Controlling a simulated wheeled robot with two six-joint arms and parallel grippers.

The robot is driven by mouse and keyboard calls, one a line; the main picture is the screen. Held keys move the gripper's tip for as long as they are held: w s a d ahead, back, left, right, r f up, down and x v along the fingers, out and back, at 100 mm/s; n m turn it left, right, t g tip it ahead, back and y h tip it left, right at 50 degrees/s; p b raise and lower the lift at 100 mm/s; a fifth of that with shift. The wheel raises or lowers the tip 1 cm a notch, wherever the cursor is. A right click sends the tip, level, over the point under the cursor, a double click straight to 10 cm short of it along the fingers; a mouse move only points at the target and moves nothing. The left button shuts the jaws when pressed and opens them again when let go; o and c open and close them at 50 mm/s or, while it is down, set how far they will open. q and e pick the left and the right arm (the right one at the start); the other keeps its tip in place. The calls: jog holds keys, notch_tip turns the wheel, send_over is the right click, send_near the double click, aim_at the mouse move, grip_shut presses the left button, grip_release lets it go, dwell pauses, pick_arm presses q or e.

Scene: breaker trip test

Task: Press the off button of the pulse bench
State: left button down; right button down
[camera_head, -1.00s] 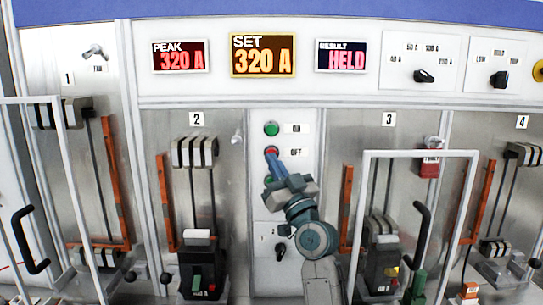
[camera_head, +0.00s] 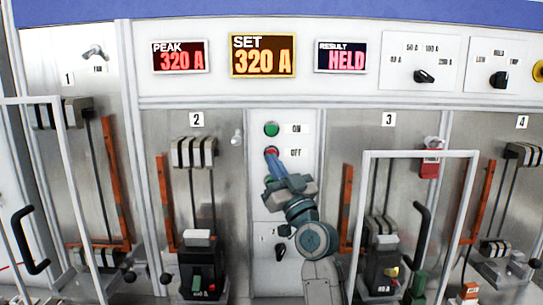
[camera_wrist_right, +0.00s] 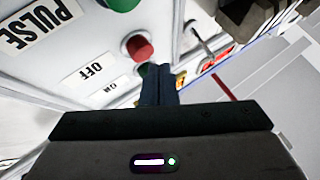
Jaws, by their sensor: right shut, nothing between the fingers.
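The red off button (camera_head: 271,150) sits on the white centre panel, beside its OFF label (camera_head: 296,153) and below the green on button (camera_head: 271,129). My right gripper (camera_head: 272,159) is shut and empty. Its fingertips overlap the lower part of the red button in the head view. In the right wrist view the red button (camera_wrist_right: 138,47) stands out from the panel just beyond and left of the shut fingertips (camera_wrist_right: 158,72). I cannot tell whether they touch it. My left gripper is not in view.
Displays above read PEAK 320 A (camera_head: 180,57), SET 320 A (camera_head: 263,55) and RESULT HELD (camera_head: 341,57). A black knob (camera_head: 281,252) is low on the centre panel. Breaker bays flank it, with a white guard frame (camera_head: 420,154) at bay 3.

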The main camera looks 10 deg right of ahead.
jog(key=shift+w, duration=0.1)
dwell(0.5)
jog(key=shift+w+b, duration=0.35)
jog(key=shift+b, duration=0.1)
jog(key=shift+d, duration=0.1)
jog(key=shift+w+d+b, duration=0.1)
jog(key=shift+w+b, duration=0.35)
dwell(0.4)
jog(key=shift+s, duration=0.1)
dwell(0.3)
jog(key=shift+s+a, duration=0.2)
jog(key=shift+s, duration=0.6)
